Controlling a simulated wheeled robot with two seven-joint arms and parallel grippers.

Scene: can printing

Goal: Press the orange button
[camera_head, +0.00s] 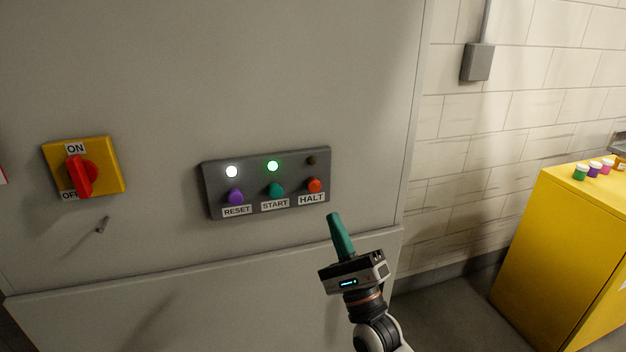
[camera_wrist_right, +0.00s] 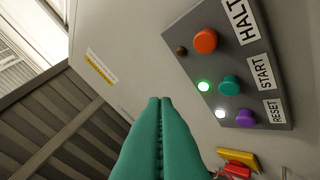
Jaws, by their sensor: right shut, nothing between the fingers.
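The orange button (camera_head: 315,185) is on the right of a dark grey panel (camera_head: 262,211), above the label HALT. It also shows in the right wrist view (camera_wrist_right: 205,41), at the upper part of the panel. The lamp above it is dark. My right gripper (camera_head: 333,216) has green fingers, shut and empty. Its tips are just below and right of the panel in the head view, apart from the button. In the right wrist view the shut fingers (camera_wrist_right: 160,101) point up beside the panel. My left gripper is not in view.
Purple RESET (camera_head: 236,197) and green START (camera_head: 275,190) buttons sit left of the orange one, with white and green lamps lit. A red rotary switch (camera_head: 82,174) on a yellow plate is farther left. A yellow cabinet (camera_head: 560,230) with several small jars stands right.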

